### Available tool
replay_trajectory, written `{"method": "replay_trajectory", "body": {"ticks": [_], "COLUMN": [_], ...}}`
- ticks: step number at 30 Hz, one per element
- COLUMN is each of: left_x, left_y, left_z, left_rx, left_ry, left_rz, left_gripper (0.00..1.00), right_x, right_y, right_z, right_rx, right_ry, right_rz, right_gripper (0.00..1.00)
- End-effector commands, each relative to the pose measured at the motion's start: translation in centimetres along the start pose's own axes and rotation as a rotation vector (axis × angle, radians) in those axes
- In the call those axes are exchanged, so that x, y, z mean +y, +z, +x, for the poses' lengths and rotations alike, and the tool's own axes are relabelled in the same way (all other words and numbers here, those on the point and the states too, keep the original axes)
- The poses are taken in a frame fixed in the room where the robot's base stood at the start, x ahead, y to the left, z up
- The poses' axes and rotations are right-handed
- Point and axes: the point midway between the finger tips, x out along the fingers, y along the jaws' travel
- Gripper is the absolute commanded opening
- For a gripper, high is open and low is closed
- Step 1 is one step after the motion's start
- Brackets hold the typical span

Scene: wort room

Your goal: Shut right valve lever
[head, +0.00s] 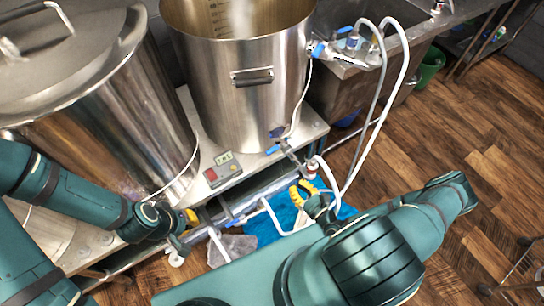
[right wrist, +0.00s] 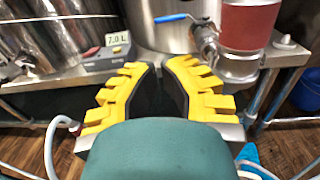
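The right valve has a blue lever (head: 276,149) low on the front of the steel kettle (head: 240,95). In the right wrist view the blue lever (right wrist: 172,17) points left from the metal valve body (right wrist: 205,38), ahead of the fingers. My right gripper (head: 302,190) is below and in front of the valve, apart from the lever. Its yellow fingers (right wrist: 161,66) stand apart with nothing between them. My left gripper (head: 188,220) is at the bench's front edge, mostly hidden by its own arm; its opening does not show.
A red-bodied fitting (right wrist: 248,28) hangs right of the valve. White hoses (head: 385,100) loop down near my right gripper. A controller box (head: 222,170) sits on the steel bench left of the valve. A large steel vessel (head: 110,120) stands left. Wooden floor (head: 455,125) is clear at right.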

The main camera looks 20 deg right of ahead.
Motion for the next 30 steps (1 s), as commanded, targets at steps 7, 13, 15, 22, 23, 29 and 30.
{"method": "replay_trajectory", "body": {"ticks": [7, 13, 15, 22, 23, 29, 30], "left_x": [-0.1, -0.3, -0.4, -0.7, -0.7, -0.9, -0.9], "left_y": [0.0, 0.0, -0.1, -0.1, -0.2, -0.2, -0.3], "left_z": [0.3, 0.8, 1.1, 1.9, 2.0, 2.4, 2.4], "left_rx": [0.0, 0.002, 0.003, 0.007, 0.008, 0.011, 0.011], "left_ry": [0.0, 0.0, 0.0, 0.0, 0.0, -0.001, 0.0], "left_rz": [0.0, 0.001, 0.001, 0.002, 0.002, 0.002, 0.002], "left_gripper": [0.0, 0.0, 0.0, 0.0, 0.0, 0.0, 0.0], "right_x": [-0.3, -0.3, -0.4, -0.5, -0.5, -0.5, -0.5], "right_y": [0.1, 0.0, 0.0, 0.0, -0.1, 0.0, 0.1], "right_z": [1.4, 5.1, 6.5, 10.8, 11.2, 13.3, 13.5], "right_rx": [-0.008, -0.008, -0.008, -0.008, -0.007, -0.005, -0.005], "right_ry": [-0.023, -0.019, -0.02, -0.02, -0.019, -0.02, -0.02], "right_rz": [-0.014, -0.013, -0.014, -0.013, -0.014, -0.013, -0.013], "right_gripper": [0.0, 0.0, 0.0, 0.0, 0.0, 0.0, 0.0]}}
